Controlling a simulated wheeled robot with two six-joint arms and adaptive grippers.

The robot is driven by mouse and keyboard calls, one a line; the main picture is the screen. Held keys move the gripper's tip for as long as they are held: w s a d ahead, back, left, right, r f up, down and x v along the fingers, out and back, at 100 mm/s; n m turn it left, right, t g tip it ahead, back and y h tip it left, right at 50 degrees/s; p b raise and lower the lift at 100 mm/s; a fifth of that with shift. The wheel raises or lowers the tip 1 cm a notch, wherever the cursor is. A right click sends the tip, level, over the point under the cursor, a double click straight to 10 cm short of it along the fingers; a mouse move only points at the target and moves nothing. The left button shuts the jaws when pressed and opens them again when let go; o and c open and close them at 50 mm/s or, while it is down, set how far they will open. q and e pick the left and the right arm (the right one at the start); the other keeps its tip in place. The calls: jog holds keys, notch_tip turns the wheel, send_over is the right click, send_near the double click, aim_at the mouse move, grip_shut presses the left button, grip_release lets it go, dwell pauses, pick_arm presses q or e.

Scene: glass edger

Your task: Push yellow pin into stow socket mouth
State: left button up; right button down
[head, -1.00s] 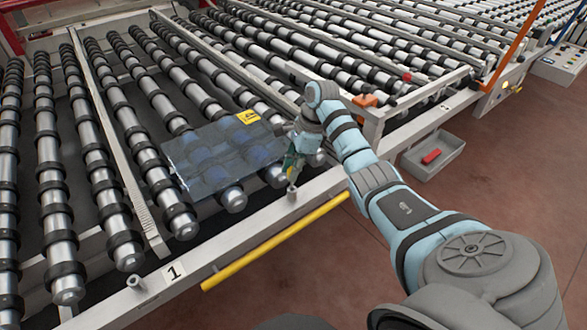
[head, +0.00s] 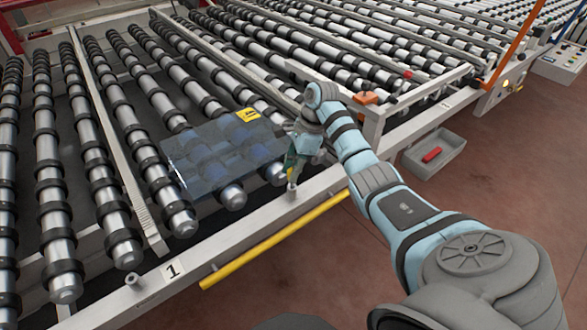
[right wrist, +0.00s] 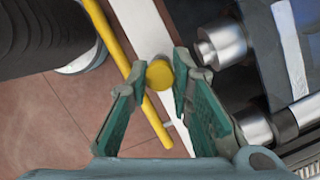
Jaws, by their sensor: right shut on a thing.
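My right gripper (head: 291,166) is over the front rail of the roller table, pointing down. It is shut on the yellow pin (right wrist: 159,75), whose round end shows between the green-padded fingertips (right wrist: 157,80) in the right wrist view. In the head view only a small bit of yellow shows below the fingers. The stow socket (head: 292,190), a small grey upright tube on the rail, is directly below the fingertips. I cannot tell whether the pin's lower end is inside the mouth. My left gripper is not in view.
A dark glass pane (head: 222,152) with a yellow warning label lies on the rollers beside the gripper. Another grey tube (head: 134,280) stands on the rail near the "1" label. A yellow bar (head: 270,243) runs along the front. A grey tray (head: 437,155) holds a red object.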

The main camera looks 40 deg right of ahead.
jog(key=shift+f+b, duration=1.25)
jog(key=shift+f, duration=0.4)
jog(key=c, duration=1.4)
grip_release()
jog(key=shift+o, duration=0.2)
jog(key=s+d+r, duration=0.2)
jog(key=d, duration=0.4)
jog(key=s+d+r, duration=0.2)
jog(key=s+d, duration=0.1)
jog(key=d, duration=0.3)
jog(key=shift+s+d+r, duration=0.2)
jog(key=shift+r, duration=0.2)
